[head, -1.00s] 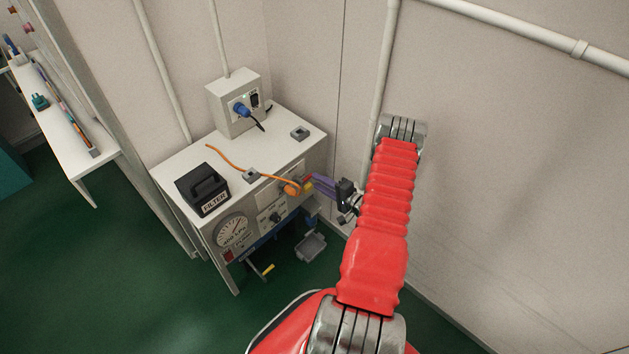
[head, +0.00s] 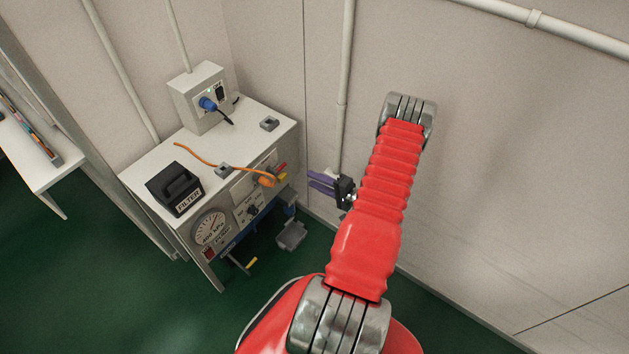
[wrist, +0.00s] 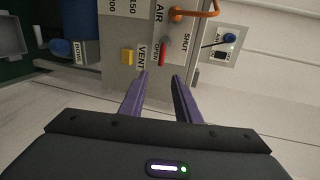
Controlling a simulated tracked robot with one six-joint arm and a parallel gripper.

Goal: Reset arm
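My gripper (head: 322,183) has two purple fingers and sits to the right of the white cabinet (head: 137,180), apart from its front panel. In the wrist view my gripper (wrist: 159,80) has its fingers spread with nothing between them. Beyond the fingertips are a red lever (wrist: 163,47) by the words OPEN and SHUT and a yellow knob (wrist: 127,56) by the word VENT. The red lever also shows in the head view (head: 279,168). My red arm covers part of the wall.
A pressure gauge (head: 210,228) is on the front. A grey bin (head: 291,235) is below. Walls stand behind; green floor is open at left.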

